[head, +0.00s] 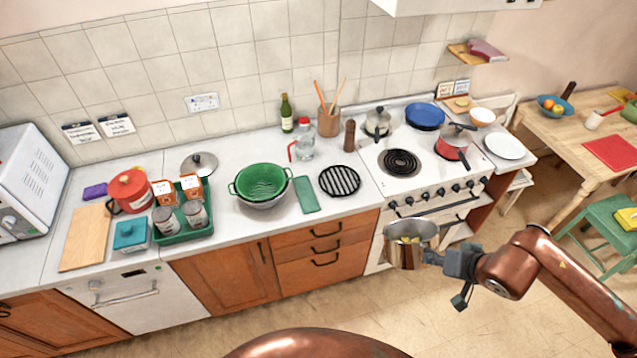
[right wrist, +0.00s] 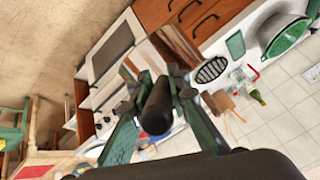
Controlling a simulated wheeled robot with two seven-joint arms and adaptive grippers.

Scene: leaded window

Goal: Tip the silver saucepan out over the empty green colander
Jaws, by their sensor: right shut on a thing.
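The silver saucepan (head: 404,256) is held up in front of the stove, above the floor. It looks about upright, with yellowish pieces inside. My right gripper (head: 435,258) is shut on its handle. In the right wrist view the dark handle (right wrist: 157,106) lies between the greenish fingers. The green colander (head: 263,181) sits in a metal bowl on the counter, left of and beyond the saucepan, and looks empty. It also shows in the right wrist view (right wrist: 287,38). My left gripper is out of view.
A green board (head: 306,194) and a black trivet (head: 339,181) lie right of the colander. A glass jug (head: 304,142) and a green bottle (head: 286,114) stand behind. A green tray (head: 184,233) with jars and boxes is to its left. The stove (head: 412,168) holds pans.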

